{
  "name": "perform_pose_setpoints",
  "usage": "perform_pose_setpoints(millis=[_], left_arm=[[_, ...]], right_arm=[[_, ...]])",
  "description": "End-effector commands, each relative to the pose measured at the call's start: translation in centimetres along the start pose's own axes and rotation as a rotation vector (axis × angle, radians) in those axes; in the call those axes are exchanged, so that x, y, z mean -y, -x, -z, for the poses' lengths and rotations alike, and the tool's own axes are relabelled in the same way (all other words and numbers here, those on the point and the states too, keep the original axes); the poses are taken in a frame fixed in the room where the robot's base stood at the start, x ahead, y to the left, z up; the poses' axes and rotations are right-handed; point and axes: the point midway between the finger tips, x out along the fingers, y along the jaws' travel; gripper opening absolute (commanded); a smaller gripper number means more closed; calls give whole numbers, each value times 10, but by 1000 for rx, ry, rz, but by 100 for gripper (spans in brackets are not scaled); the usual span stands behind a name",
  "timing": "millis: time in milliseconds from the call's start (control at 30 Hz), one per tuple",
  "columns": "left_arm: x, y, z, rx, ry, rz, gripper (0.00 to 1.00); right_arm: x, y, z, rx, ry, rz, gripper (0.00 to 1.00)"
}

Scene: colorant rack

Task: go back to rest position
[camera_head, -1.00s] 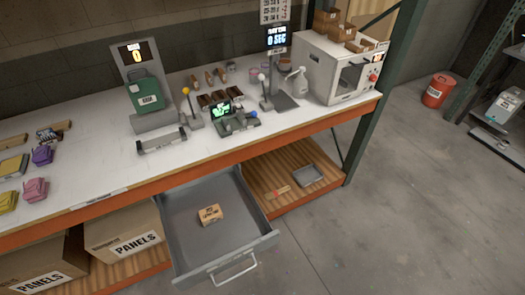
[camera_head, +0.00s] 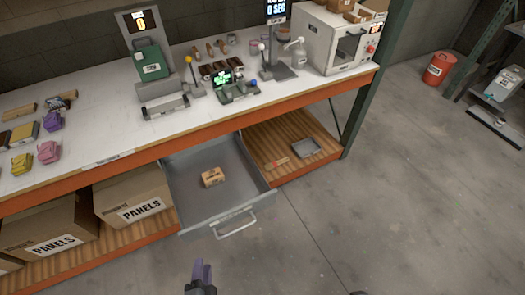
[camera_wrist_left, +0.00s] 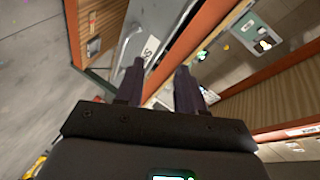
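My left gripper (camera_head: 202,271) is at the bottom of the head view, over the floor in front of the bench and below the open drawer. Its purple fingers also show in the left wrist view (camera_wrist_left: 160,72). They stand apart with nothing between them. My right gripper cannot be made out. Only a tiny dark sliver shows at the bottom edge of the head view, too small to identify.
A grey drawer (camera_head: 203,221) stands pulled out from the bench (camera_head: 100,128), with a small brown box (camera_head: 212,177) inside. Panels boxes (camera_head: 135,195) fill the lower shelf at left. Open floor (camera_head: 400,200) lies to the right, with a red bucket (camera_head: 438,69) beyond.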

Motion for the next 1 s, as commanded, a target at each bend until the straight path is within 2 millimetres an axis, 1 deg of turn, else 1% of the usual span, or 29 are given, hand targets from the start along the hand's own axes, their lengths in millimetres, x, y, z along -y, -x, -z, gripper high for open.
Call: perform_pose_setpoints(millis=[33,100,167,200,267,300,400,500,600,667,767,800,833,867,1000], left_arm=[[17,-5,1,0,60,-32,38],[36,-9,2,6,160,-106,38],[51,-9,5,17,247,-181,38],[61,-7,7,29,302,-232,38],[73,0,10,56,376,-312,38],[80,6,12,79,422,-362,38],[93,26,14,163,521,-481,38],[100,48,14,266,598,-576,38],[101,72,10,384,662,-651,38],[97,85,7,464,694,-693,38],[83,107,-5,636,757,-749,38],[80,113,-9,701,813,-746,38],[96,116,-2,696,823,-740,38],[106,119,3,692,820,-740,38],[136,129,15,690,818,-741,38]], right_arm=[[1,-1,-3,6,-1,2,43],[1,-1,-5,11,-1,3,43],[1,-1,-5,11,-2,3,43],[1,-1,-5,11,-2,3,43],[1,-1,-5,11,-2,4,43],[1,-1,-5,11,-2,4,43],[1,-1,-5,11,-2,4,43],[1,-1,-4,10,-2,3,43],[1,-1,-4,8,-2,3,43],[1,-1,-3,7,-2,3,43],[1,-1,-3,6,-2,3,43],[1,-1,-3,6,-2,2,43],[0,14,2,8,-1,2,43],[0,23,4,14,-1,2,43],[-2,59,17,5,1,0,43]])
